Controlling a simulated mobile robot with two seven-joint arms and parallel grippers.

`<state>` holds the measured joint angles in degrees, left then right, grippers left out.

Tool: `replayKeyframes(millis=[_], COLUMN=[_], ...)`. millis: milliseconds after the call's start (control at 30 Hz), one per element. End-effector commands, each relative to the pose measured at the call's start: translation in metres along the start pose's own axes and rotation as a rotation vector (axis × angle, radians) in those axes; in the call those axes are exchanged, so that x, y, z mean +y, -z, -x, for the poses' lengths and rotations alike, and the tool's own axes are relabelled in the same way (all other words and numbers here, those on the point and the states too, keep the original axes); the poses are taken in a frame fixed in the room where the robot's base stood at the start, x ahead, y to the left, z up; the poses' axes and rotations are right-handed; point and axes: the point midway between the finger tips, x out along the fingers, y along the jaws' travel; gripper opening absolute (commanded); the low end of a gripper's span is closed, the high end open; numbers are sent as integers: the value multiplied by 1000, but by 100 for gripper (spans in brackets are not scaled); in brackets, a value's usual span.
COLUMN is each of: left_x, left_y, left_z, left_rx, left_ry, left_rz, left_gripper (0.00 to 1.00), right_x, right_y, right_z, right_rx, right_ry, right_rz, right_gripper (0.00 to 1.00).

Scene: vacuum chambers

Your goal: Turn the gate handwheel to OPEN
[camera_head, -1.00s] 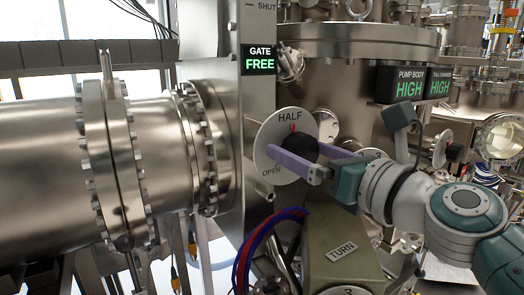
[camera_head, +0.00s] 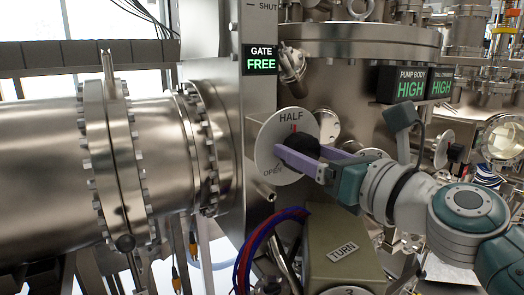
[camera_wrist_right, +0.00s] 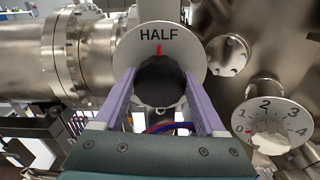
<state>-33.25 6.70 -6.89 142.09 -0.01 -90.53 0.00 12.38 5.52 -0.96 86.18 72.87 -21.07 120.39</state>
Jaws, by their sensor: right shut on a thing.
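The gate handwheel is a dark round knob (camera_head: 300,128) in front of a pale dial plate (camera_head: 266,138) on the metal gate housing. The plate reads HALF at the top and OPEN at the lower left. A red mark stands just under HALF. In the right wrist view the knob (camera_wrist_right: 162,82) sits between two purple fingers, with the red mark pointing up at HALF. My right gripper (camera_head: 300,160) is shut on the knob, one finger on either side. My left gripper is not in view.
A GATE FREE sign (camera_head: 260,59) hangs above the dial. PUMP BODY HIGH (camera_head: 408,84) and a second HIGH sign stand right of it. A numbered dial (camera_wrist_right: 268,115) is at right in the wrist view.

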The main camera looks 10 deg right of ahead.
Motion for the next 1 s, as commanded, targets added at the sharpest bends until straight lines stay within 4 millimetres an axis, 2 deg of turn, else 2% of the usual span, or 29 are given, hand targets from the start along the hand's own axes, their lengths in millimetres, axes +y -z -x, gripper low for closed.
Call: replayKeyframes(millis=[367, 1000], left_x=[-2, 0], left_y=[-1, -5], left_z=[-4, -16], left_rx=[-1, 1], left_ry=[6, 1], left_rz=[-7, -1], left_gripper=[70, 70], right_x=[1, 3], right_y=[1, 2], right_z=[0, 0], right_rx=[0, -1], right_ry=[-1, -1], right_rz=[157, 754], right_gripper=[17, 17])
